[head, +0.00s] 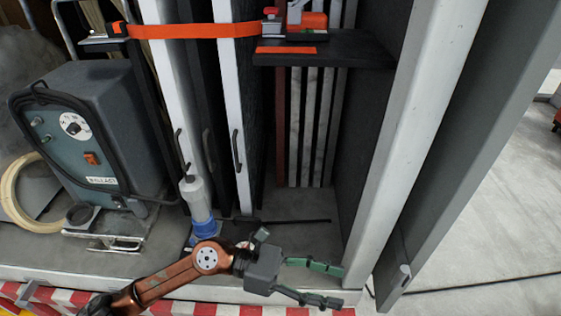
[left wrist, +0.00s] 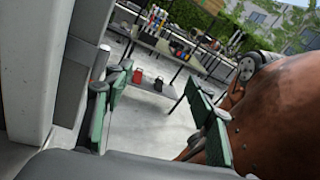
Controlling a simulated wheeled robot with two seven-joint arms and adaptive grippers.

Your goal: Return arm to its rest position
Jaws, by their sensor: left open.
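My left arm comes in from the lower left in the head view, and its copper links cross in front of the truck's floor edge. My left gripper (head: 338,287) is open and empty, its green-padded fingers pointing right near the foot of the pale door post (head: 418,130). In the left wrist view the open fingers (left wrist: 160,110) have nothing between them; a pale post stands close on the left and my copper arm fills the right. My right gripper does not show in either view.
A grey machine (head: 95,130) and a blue and white bottle-like object (head: 198,205) stand on the truck floor. A dark shelf (head: 340,50) holds an orange-based tool. The open grey door (head: 470,150) is right of the post. Far racks (left wrist: 165,50) stand beyond open paving.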

